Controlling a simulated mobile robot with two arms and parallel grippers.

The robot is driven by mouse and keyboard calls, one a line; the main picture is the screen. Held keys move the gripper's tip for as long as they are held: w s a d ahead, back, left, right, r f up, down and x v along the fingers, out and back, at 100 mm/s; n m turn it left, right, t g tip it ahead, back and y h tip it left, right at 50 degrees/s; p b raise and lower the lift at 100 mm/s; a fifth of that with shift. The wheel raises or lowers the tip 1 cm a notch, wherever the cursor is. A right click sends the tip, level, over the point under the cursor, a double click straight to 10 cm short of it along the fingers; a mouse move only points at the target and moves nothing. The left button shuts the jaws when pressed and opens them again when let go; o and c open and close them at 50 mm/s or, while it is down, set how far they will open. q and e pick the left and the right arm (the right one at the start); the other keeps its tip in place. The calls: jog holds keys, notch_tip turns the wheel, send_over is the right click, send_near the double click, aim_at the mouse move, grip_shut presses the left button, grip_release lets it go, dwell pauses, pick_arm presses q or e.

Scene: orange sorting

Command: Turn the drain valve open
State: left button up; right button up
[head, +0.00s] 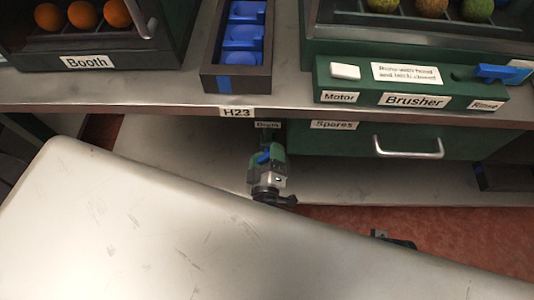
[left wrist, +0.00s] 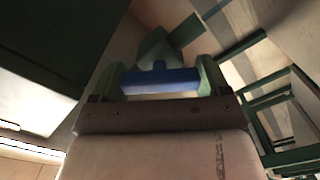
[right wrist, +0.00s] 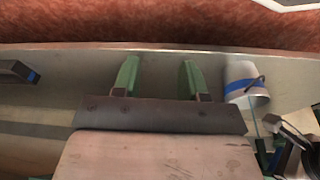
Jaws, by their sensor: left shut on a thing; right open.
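The drain valve sits under the bench edge, below the small label "Drain" (head: 267,125). Its blue handle (head: 264,157) shows in the head view and, as a blue bar (left wrist: 160,80), in the left wrist view. My left gripper (head: 268,160) is shut on this handle, with a green finger at each end of the bar. The valve body behind the handle is mostly hidden by the gripper. My right gripper (right wrist: 158,68) is open and empty in the right wrist view, away from the valve.
A drawer labelled "Spares" (head: 334,124) with a metal handle (head: 408,147) is right of the valve. The Brusher panel (head: 415,100) is above. A pale bucket with a blue band (right wrist: 246,84) stands right of my right gripper. Reddish floor (head: 335,222) lies below.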

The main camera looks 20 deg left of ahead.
pick_arm(q)
jog(key=shift+n, duration=0.9)
jog(key=n, duration=0.2)
jog(key=shift+f+n, duration=0.1)
jog(key=shift+n, duration=0.2)
jog(key=shift+n+b, duration=0.45)
jog(key=shift+n, duration=1.25)
pick_arm(e)
jog(key=shift+r, duration=1.55)
jog(key=shift+d, duration=0.1)
pick_arm(q)
jog(key=o, duration=0.9)
jog(key=shift+s, duration=0.1)
jog(key=v, duration=1)
jog(key=shift+s+d, duration=0.1)
jog(key=shift+s, duration=0.3)
pick_arm(e)
jog(key=shift+f, duration=0.8)
